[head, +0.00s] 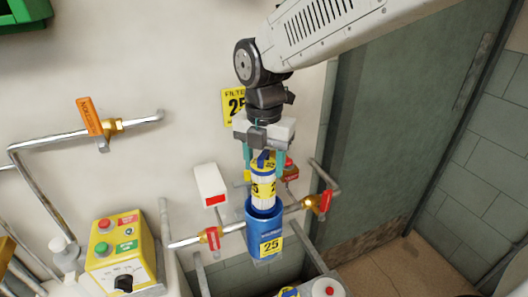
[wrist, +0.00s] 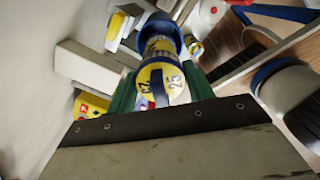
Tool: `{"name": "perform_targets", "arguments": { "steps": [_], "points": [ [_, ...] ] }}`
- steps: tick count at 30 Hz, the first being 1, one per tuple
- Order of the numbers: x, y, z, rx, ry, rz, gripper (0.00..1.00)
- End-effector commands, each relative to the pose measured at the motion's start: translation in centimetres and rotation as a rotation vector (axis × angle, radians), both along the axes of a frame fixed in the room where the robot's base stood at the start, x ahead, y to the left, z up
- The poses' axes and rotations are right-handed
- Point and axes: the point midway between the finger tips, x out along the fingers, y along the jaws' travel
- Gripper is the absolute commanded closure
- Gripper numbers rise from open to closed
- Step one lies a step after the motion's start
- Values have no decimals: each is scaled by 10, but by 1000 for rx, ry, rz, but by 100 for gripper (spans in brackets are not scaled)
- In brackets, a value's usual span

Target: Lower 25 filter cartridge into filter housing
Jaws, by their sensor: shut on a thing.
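The 25 filter cartridge (head: 263,188), white with yellow bands and a blue top, hangs upright from my gripper (head: 264,160). The gripper's green fingers are shut on the cartridge's top. The blue filter housing (head: 264,228), with a yellow 25 label, stands directly below. The cartridge's lower end is at the housing's open mouth; the rim hides how far in it reaches. In the wrist view the yellow cartridge top (wrist: 163,82) shows between the fingers of my gripper (wrist: 160,90), with the blue housing rim (wrist: 158,30) beyond it.
Pipes with red-handled valves (head: 212,238) and (head: 320,203) join the housing on both sides. A white box (head: 210,184) with a red patch is on the wall at left. A yellow control box (head: 120,250) stands lower left. A green-grey door (head: 415,130) is at right.

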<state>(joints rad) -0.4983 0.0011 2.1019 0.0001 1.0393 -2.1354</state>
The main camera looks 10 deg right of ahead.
Motion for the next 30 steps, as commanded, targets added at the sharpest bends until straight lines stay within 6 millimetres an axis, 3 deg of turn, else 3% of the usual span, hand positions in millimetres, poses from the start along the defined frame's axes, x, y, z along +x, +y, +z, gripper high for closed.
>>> {"name": "perform_targets", "arguments": {
  "steps": [30],
  "points": [
    [-1,2,-82,0,0,3,88]
  ]
}}
